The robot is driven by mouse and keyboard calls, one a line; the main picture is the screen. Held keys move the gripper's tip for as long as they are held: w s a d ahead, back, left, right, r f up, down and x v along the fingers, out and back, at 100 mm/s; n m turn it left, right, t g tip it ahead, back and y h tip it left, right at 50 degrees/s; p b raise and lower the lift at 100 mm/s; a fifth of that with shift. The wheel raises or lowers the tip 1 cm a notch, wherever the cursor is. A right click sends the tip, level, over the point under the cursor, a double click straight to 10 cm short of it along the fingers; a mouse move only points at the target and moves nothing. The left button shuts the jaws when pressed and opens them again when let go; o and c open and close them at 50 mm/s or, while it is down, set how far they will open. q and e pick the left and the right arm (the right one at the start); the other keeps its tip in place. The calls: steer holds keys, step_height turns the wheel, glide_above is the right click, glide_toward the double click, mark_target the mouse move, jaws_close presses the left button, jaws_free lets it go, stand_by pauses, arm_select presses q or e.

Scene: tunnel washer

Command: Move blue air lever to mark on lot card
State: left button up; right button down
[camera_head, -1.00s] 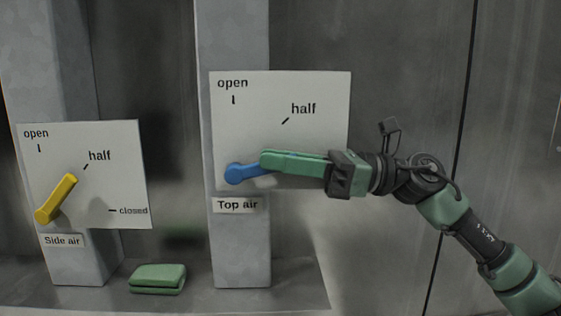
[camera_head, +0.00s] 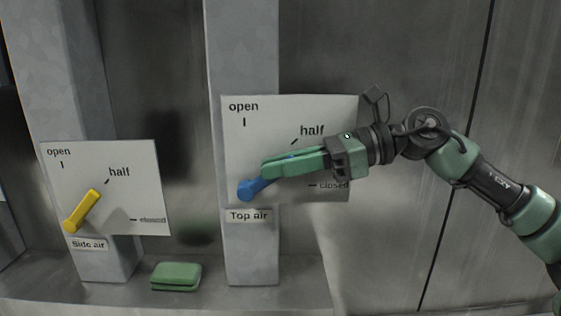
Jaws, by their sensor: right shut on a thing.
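The blue air lever (camera_head: 248,190) is on the white plate (camera_head: 270,112) above the label "Top air". The plate has marks "open", "half" and "closed". The lever tilts up to the right from its pivot at the lower left, pointing between "closed" and "half". My right gripper (camera_head: 268,168) is shut on the lever and its green fingers cover most of the handle. The "closed" mark (camera_head: 314,185) shows just below the gripper. My left gripper is not in view. I cannot make out a lot card.
A yellow lever (camera_head: 83,209) on a second plate (camera_head: 135,160), labelled "Side air", points up right toward its "half" mark. A green folded-looking block (camera_head: 176,275) lies on the ledge (camera_head: 210,292) between the two grey posts. The metal wall at the right is bare.

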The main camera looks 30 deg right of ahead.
steer(key=c, duration=1.8)
jaws_free()
steer(key=shift+o, duration=0.2)
